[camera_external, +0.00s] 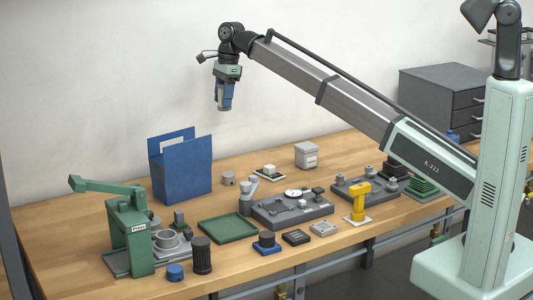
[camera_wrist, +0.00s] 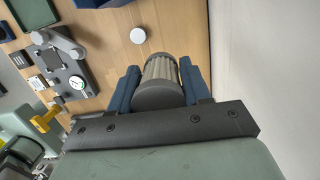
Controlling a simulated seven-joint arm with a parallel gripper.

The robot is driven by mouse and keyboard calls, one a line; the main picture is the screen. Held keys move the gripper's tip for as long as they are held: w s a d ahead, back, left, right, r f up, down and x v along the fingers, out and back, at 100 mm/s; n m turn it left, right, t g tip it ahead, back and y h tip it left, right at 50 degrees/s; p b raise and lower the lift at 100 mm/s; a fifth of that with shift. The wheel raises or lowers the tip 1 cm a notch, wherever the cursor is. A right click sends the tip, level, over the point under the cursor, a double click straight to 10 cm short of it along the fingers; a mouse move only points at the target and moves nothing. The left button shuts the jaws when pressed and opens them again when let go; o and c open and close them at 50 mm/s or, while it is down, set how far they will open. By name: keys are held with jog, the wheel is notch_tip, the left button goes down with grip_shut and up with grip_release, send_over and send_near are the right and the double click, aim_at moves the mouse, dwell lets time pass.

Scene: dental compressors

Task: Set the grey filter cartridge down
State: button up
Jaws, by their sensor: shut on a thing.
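My gripper (camera_external: 225,104) is high above the workbench, near the wall, pointing down. In the wrist view its two blue fingers (camera_wrist: 158,88) are shut on the grey filter cartridge (camera_wrist: 160,72), a ribbed cylinder with a dark grey end cap. In the external view the cartridge shows only as a small grey part between the fingers. It hangs in the air, well clear of the wooden bench top (camera_external: 75,235).
Below stand a blue holder (camera_external: 184,172), a green press (camera_external: 130,235), a green tray (camera_external: 228,228) and a grey fixture plate with a gauge (camera_external: 290,210). A yellow part (camera_external: 358,203) stands to the right. Bare wood shows behind the fixture plate.

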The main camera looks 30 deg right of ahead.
jog(key=s+a+n, duration=0.2)
jog(key=s+a, duration=0.3)
jog(key=s, duration=0.6)
jog(key=s+a+n, duration=0.1)
jog(key=s+a, duration=0.5)
jog(key=s, duration=0.6)
jog(key=s+a+n, duration=0.2)
jog(key=s+a, duration=0.3)
jog(key=s, duration=0.6)
jog(key=shift+g, duration=0.3)
jog(key=shift+s+a+f, duration=0.1)
jog(key=shift+a+f, duration=0.05)
jog(key=shift+f, duration=5.15)
jog(key=shift+a+f, duration=0.1)
jog(key=shift+f, duration=5.2)
jog(key=shift+f, duration=0.1)
jog(key=o, duration=1.1)
notch_tip(320, 180, up, 12)
jog(key=d, duration=0.1)
jog(key=shift+w+d, duration=0.35)
